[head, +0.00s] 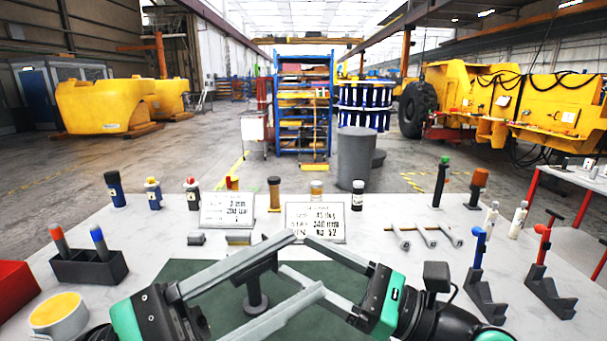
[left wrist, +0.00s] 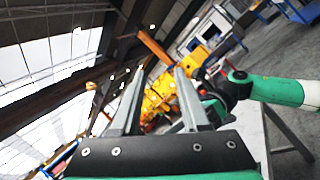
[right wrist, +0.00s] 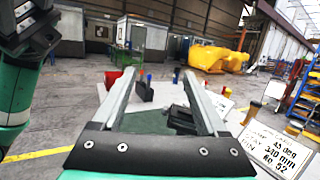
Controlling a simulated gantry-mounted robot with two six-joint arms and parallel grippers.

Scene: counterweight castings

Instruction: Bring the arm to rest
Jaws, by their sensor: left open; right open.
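My left gripper (head: 305,262) comes in from the left over the middle of the table, its two long grey fingers apart with nothing between them. It also shows in the left wrist view (left wrist: 155,85), pointing up toward the hall roof. My right gripper (head: 295,255) comes in from the right, its fingers apart and empty. It also shows in the right wrist view (right wrist: 163,85). In the head view the fingers of both grippers overlap in the picture; I cannot tell whether they touch. A dark post on a round base (head: 256,300) stands behind the fingers on the green mat (head: 190,270).
Two white sign cards (head: 315,222) stand mid-table. A dark block (head: 88,267) holds red and blue handled tools at left, near a yellow-topped cup (head: 58,312) and a red bin (head: 15,288). Dark angled stands (head: 550,292) are at right. Several bottles line the back edge.

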